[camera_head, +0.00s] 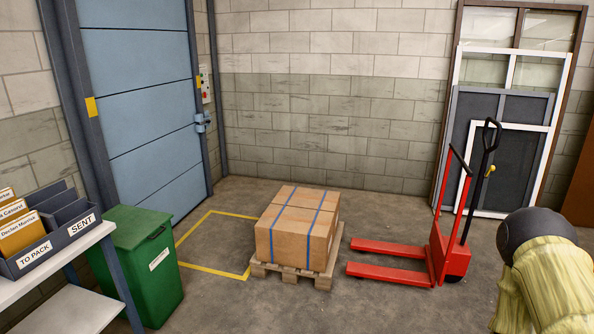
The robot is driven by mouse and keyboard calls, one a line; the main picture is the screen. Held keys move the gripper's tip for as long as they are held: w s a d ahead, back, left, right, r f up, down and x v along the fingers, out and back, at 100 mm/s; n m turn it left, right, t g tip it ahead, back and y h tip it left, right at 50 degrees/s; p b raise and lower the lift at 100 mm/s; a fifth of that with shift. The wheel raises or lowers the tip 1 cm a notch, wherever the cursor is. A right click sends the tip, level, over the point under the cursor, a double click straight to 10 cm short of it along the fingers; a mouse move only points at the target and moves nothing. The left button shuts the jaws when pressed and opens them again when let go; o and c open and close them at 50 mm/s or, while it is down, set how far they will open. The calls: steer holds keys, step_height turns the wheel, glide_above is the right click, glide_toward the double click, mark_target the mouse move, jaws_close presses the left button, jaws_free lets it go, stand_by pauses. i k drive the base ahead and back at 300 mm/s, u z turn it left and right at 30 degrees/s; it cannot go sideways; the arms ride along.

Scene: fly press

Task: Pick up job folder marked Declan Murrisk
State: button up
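The job folder marked Declan Murrisk (22,239) is yellow-orange with a white name label on its upper edge. It stands upright at the front of the TO PACK side of a dark grey divided rack (52,251), at the left edge of the head view. Two similar folders stand behind it, one reading Canavan (14,209) and one whose name is cut off (6,194). The rack's SENT side, to the right, shows dividers and no folder. The lower part of the folder is hidden by the rack's front wall. My gripper is not in view.
The rack stands on a white-topped bench (52,271) with a lower shelf. A green lidded bin (140,262) stands close by its right side. A boxed pallet (298,231) and a red pallet truck (405,260) stand further right. Floor in front of them is clear.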

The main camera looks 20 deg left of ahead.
mark_target(20, 234)
steer(key=u, duration=0.7)
steer(key=i, duration=1.15)
steer(key=u, duration=1.8)
steer(key=i, duration=0.9)
steer(key=u, duration=0.5)
